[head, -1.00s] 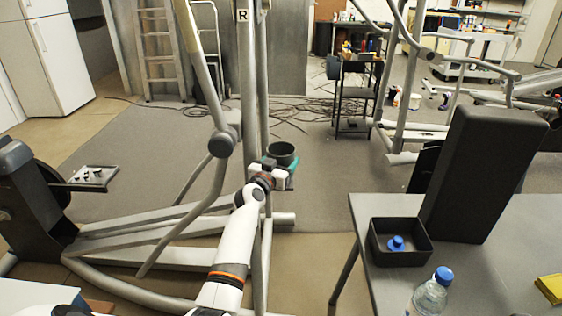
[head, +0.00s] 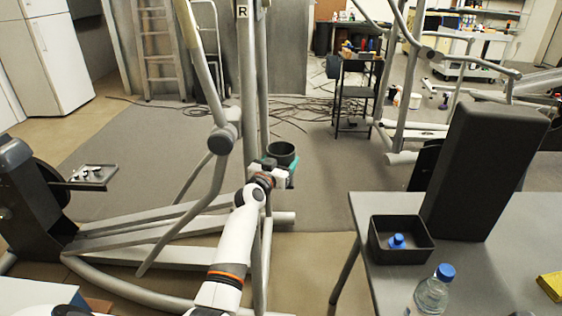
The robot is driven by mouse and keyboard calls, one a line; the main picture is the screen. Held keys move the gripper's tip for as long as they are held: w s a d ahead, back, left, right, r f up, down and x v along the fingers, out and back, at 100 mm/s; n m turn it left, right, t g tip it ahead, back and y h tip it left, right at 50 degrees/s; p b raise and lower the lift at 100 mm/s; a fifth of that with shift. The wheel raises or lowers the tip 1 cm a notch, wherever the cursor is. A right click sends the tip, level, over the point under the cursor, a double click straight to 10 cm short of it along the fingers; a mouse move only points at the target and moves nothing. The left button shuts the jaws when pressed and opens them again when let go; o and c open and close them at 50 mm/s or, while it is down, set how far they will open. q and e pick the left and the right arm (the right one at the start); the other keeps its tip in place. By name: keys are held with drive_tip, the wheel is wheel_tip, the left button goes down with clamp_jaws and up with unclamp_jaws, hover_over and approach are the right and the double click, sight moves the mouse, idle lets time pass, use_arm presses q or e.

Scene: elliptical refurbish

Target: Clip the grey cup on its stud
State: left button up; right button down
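The grey cup (head: 281,153) is a dark, round, open-topped cup in the middle of the head view, beside the upright post (head: 250,110) of the elliptical frame. One of my grippers (head: 284,168), with teal fingers, is at the cup. The fingers lie along the cup's sides and seem shut on it. The cup appears upright. The stud cannot be made out; the post and gripper may hide it. My other gripper is not in view; only a bit of white arm shows at the bottom left.
A grey table (head: 480,270) at the right bears a black bin (head: 402,258) with a blue-capped item, a bottle (head: 432,292), a tall black block (head: 484,170) and a yellow cloth (head: 551,286). A small tray (head: 91,175) with dark parts is at the left. Frame tubes surround the arm.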

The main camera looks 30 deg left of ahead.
use_arm(q)
drive_tip(key=shift+f, duration=0.2)
drive_tip(key=o, duration=1.1)
drive_tip(key=s, duration=0.4)
drive_tip(key=s+d, duration=0.1)
drive_tip(key=s, duration=0.3)
drive_tip(key=s+d, duration=0.1)
drive_tip(key=s, duration=0.3)
drive_tip(key=shift+w, duration=0.1)
